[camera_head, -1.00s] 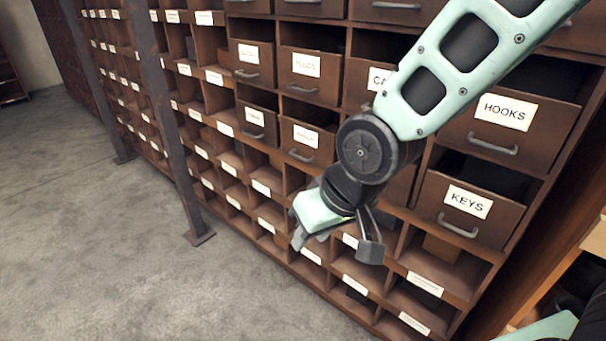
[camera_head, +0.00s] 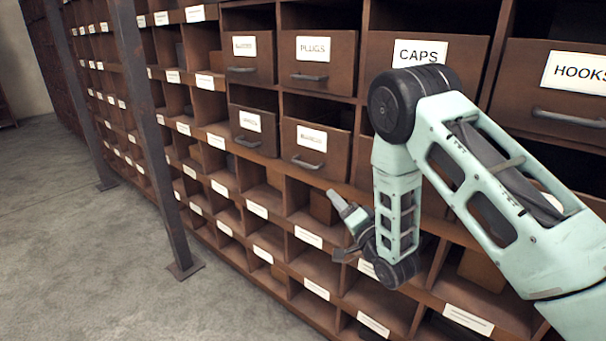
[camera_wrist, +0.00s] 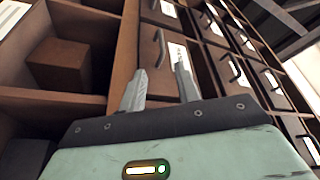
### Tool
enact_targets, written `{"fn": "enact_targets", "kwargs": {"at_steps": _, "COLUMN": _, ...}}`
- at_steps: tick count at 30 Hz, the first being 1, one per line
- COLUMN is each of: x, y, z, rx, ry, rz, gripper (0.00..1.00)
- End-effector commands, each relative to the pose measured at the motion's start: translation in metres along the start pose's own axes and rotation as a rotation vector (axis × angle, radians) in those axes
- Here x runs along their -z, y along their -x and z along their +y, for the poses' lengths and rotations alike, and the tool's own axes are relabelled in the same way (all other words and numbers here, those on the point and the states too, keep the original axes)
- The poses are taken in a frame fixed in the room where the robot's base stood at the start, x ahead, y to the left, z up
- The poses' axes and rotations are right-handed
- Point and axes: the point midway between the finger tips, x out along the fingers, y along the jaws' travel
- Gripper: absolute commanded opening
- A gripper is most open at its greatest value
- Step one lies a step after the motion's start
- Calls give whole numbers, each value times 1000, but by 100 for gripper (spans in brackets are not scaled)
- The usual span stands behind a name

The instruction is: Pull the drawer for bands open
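Two small brown drawers sit in the lower drawer row in the head view: a left one (camera_head: 252,129) and a right one (camera_head: 316,149), each with a white label and a grey handle. Their labels are too blurred to read surely, so I cannot tell which is for bands. My gripper (camera_head: 343,228) is below and right of the right drawer, in front of open cubbies, apart from the handles. In the wrist view my gripper (camera_wrist: 159,78) has two fingers apart with nothing between them. A drawer handle (camera_wrist: 160,48) shows just beyond the fingertips.
Drawers labelled PLUGS (camera_head: 322,63), CAPS (camera_head: 425,53) and HOOKS (camera_head: 570,75) are above and right. Open cubbies (camera_head: 320,268) fill the lower shelf. A metal post (camera_head: 147,125) stands at left. The concrete floor (camera_head: 90,260) is clear.

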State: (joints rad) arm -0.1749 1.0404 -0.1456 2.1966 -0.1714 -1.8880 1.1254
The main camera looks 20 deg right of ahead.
Motion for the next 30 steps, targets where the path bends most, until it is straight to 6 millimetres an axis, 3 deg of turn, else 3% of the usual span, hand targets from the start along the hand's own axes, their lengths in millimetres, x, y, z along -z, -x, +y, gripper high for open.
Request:
{"fn": "enact_targets", "kwargs": {"at_steps": 5, "x": 1, "y": -16, "z": -2, "rx": 14, "ry": -4, "rz": 4, "gripper": 33}}
{"fn": "enact_targets", "kwargs": {"at_steps": 21, "x": 1, "y": -126, "z": -2, "rx": 12, "ry": -3, "rz": 3, "gripper": 33}}
{"fn": "enact_targets", "kwargs": {"at_steps": 30, "x": 1, "y": -166, "z": -2, "rx": 10, "ry": -3, "rz": 3, "gripper": 33}}
